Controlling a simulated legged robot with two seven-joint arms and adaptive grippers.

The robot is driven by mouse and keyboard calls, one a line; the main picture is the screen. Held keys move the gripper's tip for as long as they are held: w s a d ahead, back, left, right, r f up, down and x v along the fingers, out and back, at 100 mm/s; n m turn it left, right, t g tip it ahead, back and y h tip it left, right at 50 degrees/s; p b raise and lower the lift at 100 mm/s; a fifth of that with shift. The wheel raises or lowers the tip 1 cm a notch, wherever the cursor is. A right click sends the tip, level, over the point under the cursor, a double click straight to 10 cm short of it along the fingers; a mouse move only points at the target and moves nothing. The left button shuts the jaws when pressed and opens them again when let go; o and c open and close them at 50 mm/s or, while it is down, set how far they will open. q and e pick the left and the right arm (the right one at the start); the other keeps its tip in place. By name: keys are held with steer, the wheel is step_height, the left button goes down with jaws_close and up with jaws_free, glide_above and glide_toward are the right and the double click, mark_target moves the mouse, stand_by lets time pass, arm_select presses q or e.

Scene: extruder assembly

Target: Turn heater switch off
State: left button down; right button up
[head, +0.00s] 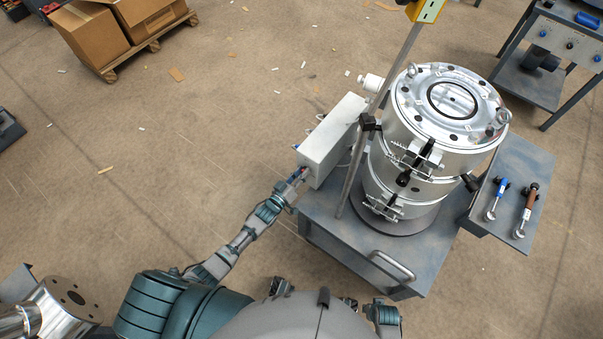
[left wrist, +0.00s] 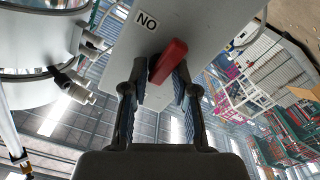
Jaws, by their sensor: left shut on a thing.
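The heater switch is a red handle (left wrist: 168,62) on the face of a pale control box (left wrist: 205,22) in the left wrist view. A label reading "NO" (left wrist: 146,20) sits beside it. In the head view the white box (head: 332,138) is mounted at the left side of the cart; the switch is hidden there. My left gripper (head: 303,175) is at the near end of the box. In the left wrist view its two fingers (left wrist: 166,84) are shut on the red handle, one on each side. My right gripper is out of view.
A silver cylindrical vessel (head: 435,115) with clamps stands on the grey cart (head: 335,228), right of the box. A slanted pole (head: 385,95) rises between them. Two tools (head: 497,198) lie on the side shelf (head: 535,165). The floor left of the cart is mostly clear.

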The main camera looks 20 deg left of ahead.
arm_select(q)
steer(key=shift+s+f, duration=0.2)
steer(key=shift+f, duration=0.15)
steer(key=c, duration=1.2)
jaws_free()
steer(key=shift+o, duration=0.9)
steer(key=shift+w+r, duration=0.15)
steer(key=v, duration=1.2)
